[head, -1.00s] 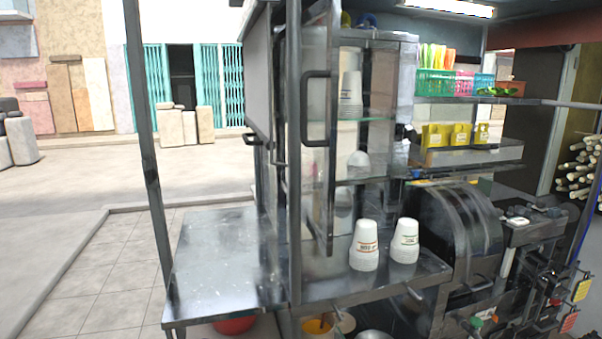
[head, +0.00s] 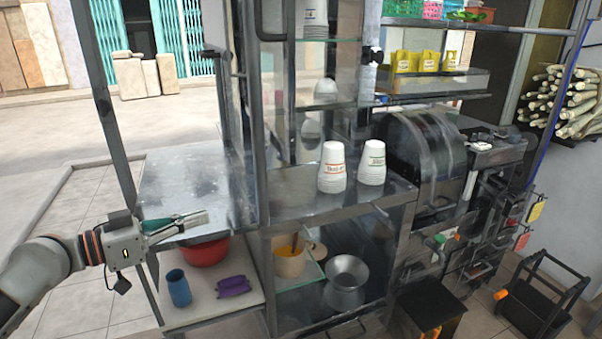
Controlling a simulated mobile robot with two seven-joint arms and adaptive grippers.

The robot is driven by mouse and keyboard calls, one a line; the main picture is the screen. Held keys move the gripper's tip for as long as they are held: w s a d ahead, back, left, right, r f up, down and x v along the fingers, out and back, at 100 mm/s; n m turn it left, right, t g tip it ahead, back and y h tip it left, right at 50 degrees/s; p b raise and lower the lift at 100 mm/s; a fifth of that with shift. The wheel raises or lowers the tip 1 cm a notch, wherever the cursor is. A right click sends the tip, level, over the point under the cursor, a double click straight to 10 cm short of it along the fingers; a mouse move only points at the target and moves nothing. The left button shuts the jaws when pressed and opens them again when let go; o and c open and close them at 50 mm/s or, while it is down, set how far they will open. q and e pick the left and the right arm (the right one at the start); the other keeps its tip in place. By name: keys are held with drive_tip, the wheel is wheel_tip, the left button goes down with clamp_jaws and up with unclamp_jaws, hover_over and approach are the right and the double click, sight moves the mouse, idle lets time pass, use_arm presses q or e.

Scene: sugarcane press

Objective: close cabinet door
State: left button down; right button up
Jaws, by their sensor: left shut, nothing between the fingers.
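The metal cabinet holds glass shelves (head: 345,101) with white cups. Its glazed door has a dark frame (head: 288,90) and a black handle (head: 270,37) near the top of the head view. The door appears to stand out from the cabinet front, with the shelves in plain sight beside it; its top is cut off and its exact angle is hard to tell. My left gripper (head: 205,217) is shut and empty, low at the left by the metal counter's front edge, well below and left of the handle. My right gripper is not in view.
Below are a red bowl (head: 205,252), a blue cup (head: 179,288) and a metal pot (head: 346,284). A cane press (head: 425,150) stands right. A dark post (head: 105,110) rises left.

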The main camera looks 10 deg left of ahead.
use_arm(q)
drive_tip(key=s+d+r+m+g+h+b, duration=0.1)
drive_tip(key=s+d+r+m+g+h, duration=0.15)
drive_tip(key=r, duration=0.45)
drive_tip(key=s+d+r+m+g+h+b, duration=0.1)
drive_tip(key=s+d+r+m+h, duration=0.15)
drive_tip(key=r, duration=0.35)
drive_tip(key=p, duration=0.5)
approach(289, 159)
drive_tip(key=shift+n+t+y, duration=0.25)
drive_tip(key=shift+n+y, duration=0.15)
drive_tip(key=shift+s+r+x, duration=0.1)
drive_tip(key=shift+s+x, duration=0.05)
drive_tip(key=shift+x, duration=1.6)
drive_tip(key=shift+s+r+x, duration=0.1)
drive_tip(key=shift+x, duration=1.6)
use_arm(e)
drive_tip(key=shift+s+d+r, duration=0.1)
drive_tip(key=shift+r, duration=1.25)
use_arm(q)
drive_tip(key=shift+d, duration=0.2)
